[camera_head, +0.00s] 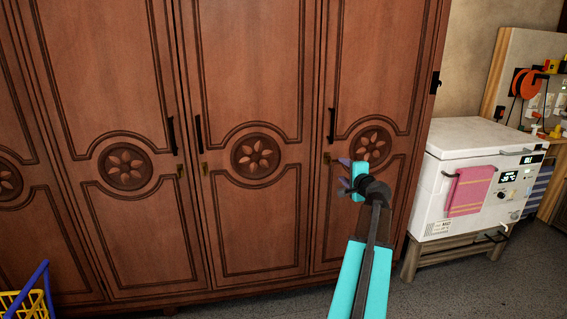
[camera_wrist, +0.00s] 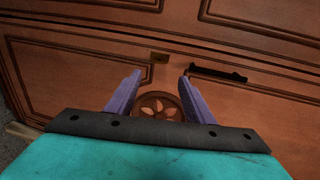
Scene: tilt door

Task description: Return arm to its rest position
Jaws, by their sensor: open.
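My gripper (camera_head: 345,172) is in front of the right-hand door of a brown wooden wardrobe (camera_head: 240,60), near that door's carved flower medallion. The wrist view shows my gripper (camera_wrist: 158,88) with its two purple fingers spread apart and nothing between them. The medallion (camera_wrist: 160,105) shows beyond the fingers. A black door handle (camera_wrist: 217,75) lies just past the right finger, and a small brass lock plate (camera_wrist: 160,57) lies between and beyond the fingertips. My teal arm reaches up from the bottom of the head view. The wardrobe doors look closed.
A white chest freezer (camera_head: 465,180) with a pink towel (camera_head: 470,190) stands on a wooden stand to the right. A board with tools (camera_head: 530,90) is behind it. A yellow and blue basket (camera_head: 28,298) is at the lower left. Grey floor (camera_head: 450,295) is clear at the lower right.

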